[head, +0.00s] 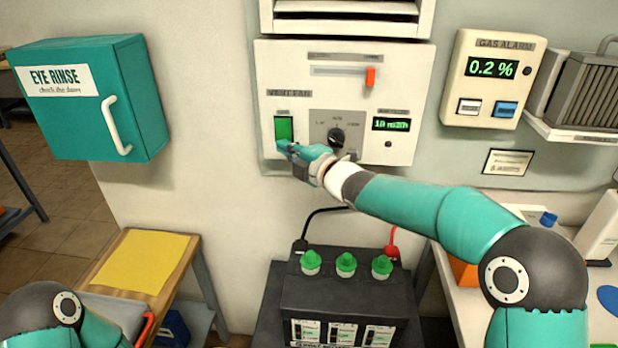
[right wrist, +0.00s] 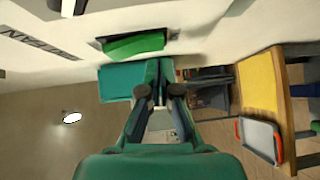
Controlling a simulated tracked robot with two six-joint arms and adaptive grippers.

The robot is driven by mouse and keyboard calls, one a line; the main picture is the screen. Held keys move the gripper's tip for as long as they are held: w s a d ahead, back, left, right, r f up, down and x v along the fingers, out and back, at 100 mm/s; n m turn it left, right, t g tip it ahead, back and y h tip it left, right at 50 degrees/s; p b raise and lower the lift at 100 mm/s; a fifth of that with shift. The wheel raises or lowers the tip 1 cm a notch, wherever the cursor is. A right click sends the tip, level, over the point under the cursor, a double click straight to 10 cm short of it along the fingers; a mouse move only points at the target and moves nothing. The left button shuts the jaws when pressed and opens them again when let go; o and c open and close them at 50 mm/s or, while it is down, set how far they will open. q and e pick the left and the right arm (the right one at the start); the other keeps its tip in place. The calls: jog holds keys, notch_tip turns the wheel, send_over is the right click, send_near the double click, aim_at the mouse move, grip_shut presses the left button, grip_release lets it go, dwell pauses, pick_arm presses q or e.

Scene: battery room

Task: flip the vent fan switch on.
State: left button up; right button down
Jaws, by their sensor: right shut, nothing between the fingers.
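The vent fan panel (head: 270,60) is a white wall box. Its green rocker switch (head: 284,129) sits at the lower left of the panel, and in the right wrist view the switch (right wrist: 136,44) stands out from the white face. My right gripper (head: 287,147) is shut and empty, its tips at the lower edge of the switch. In the right wrist view the gripper (right wrist: 160,92) points past the switch's side; I cannot tell whether it touches. The small label above the switch is unreadable. Only part of my left arm shows at lower left; its gripper is out of view.
A teal eye rinse cabinet (head: 140,75) hangs left. A gas alarm (head: 492,75) hangs right. A battery (head: 345,295) with green caps stands below.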

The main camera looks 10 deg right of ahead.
jog(key=s+a+f+b+v, duration=0.1)
jog(key=b+v, duration=0.5)
jog(key=v, duration=0.6)
jog(key=shift+a+f, duration=0.25)
jog(key=shift+f, duration=0.35)
jog(key=shift+f, duration=0.1)
